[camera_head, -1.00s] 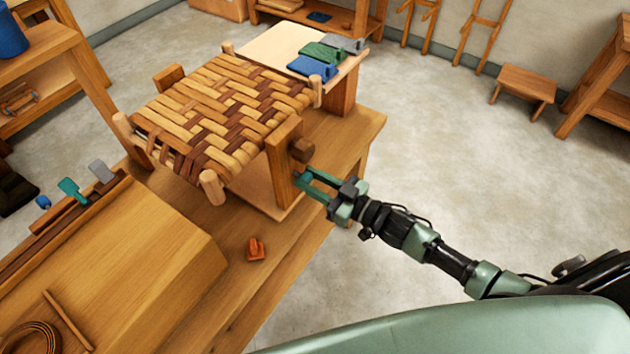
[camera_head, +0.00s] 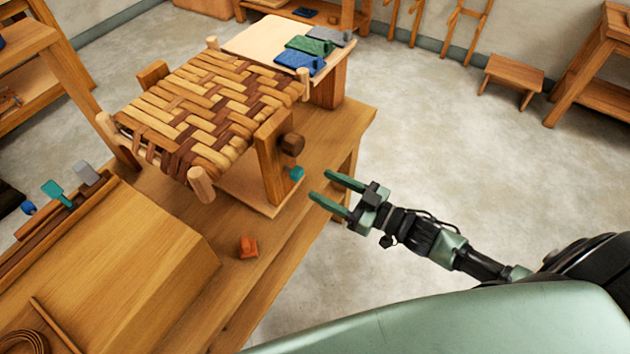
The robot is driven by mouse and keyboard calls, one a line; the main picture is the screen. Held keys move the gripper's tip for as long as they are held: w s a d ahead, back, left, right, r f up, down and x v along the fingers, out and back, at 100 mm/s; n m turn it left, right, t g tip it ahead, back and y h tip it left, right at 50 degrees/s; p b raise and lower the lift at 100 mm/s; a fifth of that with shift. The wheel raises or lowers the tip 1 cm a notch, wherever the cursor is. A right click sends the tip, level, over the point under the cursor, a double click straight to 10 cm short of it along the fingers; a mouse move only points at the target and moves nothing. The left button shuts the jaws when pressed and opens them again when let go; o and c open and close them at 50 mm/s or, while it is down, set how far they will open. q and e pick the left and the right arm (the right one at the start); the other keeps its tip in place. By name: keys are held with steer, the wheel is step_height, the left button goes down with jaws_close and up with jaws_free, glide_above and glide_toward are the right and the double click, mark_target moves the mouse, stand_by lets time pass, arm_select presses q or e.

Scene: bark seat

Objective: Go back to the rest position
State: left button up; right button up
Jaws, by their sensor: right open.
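My right gripper (camera_head: 327,189) is open and empty, with its two green fingers apart. It is just off the right side of the wooden table (camera_head: 345,128), over the floor side. The woven bark seat (camera_head: 205,105) stands on the table to its left. A wooden post with a dark brown knob (camera_head: 292,144) is at the seat's near right corner. A small teal piece (camera_head: 296,173) is below the knob, apart from my fingertips. My left gripper is not in view.
An orange-red piece (camera_head: 248,246) lies on the table front. Blue (camera_head: 300,61), green (camera_head: 309,45) and grey (camera_head: 330,37) pieces lie on a pale board behind the seat. A slanted wooden block (camera_head: 120,260) is at the left. Open floor (camera_head: 450,130) and a stool (camera_head: 512,75) are at the right.

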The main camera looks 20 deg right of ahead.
steer(key=shift+s+d, duration=0.1)
steer(key=shift+d, duration=0.05)
stand_by(0.4)
steer(key=d+f+m+h, duration=0.2)
steer(key=d+f+h, duration=0.1)
steer(key=f, duration=0.4)
steer(key=d+f+m+h, duration=0.1)
steer(key=d+f+h, duration=0.2)
steer(key=f, duration=0.5)
steer(key=s+d+f+m+g+h, duration=0.1)
steer(key=s+d+f+g+h, duration=0.1)
steer(key=s+f, duration=0.45)
steer(key=s+d+f+m+g+h, duration=0.1)
steer(key=s+d+f+g, duration=0.15)
steer(key=f, duration=0.75)
steer(key=s+a+f+g, duration=0.2)
steer(key=s+f, duration=0.3)
steer(key=s, duration=0.4)
steer(key=s+a+f+g+h, duration=0.1)
steer(key=s+f, duration=0.4)
steer(key=s, duration=0.5)
steer(key=s+a+f+g+h, duration=0.1)
steer(key=s+a+f+g, duration=0.2)
steer(key=s, duration=0.7)
step_height(320, 180, down, 3)
steer(key=g, duration=0.2)
steer(key=shift+s+r+g, duration=0.15)
steer(key=shift+r+g, duration=0.05)
steer(key=shift+g, duration=0.15)
